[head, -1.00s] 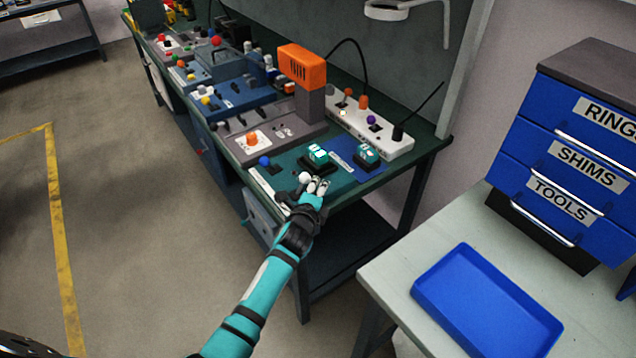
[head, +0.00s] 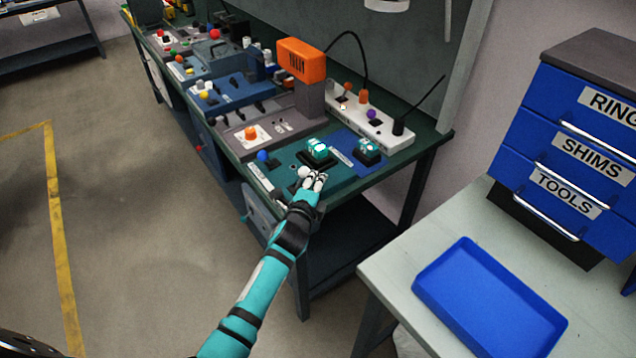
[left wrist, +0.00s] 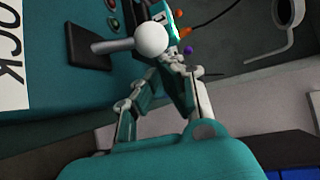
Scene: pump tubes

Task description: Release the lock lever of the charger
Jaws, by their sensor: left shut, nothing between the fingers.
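The charger (head: 344,178) is a teal panel at the near end of the green bench, with a teal-and-white block (head: 319,149) seated on it. Its lock lever has a white ball knob (head: 304,172). In the left wrist view the knob (left wrist: 151,38) sits on a grey rod from a dark square base, beside a white label reading "OCK", its start cut off. My left gripper (head: 316,179) is shut and empty, right beside the knob. In the wrist view its fingertips (left wrist: 165,67) are just below the knob; contact is unclear. My right gripper is not in view.
A second teal block (head: 367,150) sits on a blue panel. A blue ball knob (head: 263,155) and an orange-topped device (head: 301,58) stand nearby. A white strip with knobs (head: 380,125) lies behind. A side table holds a blue tray (head: 490,298) and blue drawers (head: 570,150).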

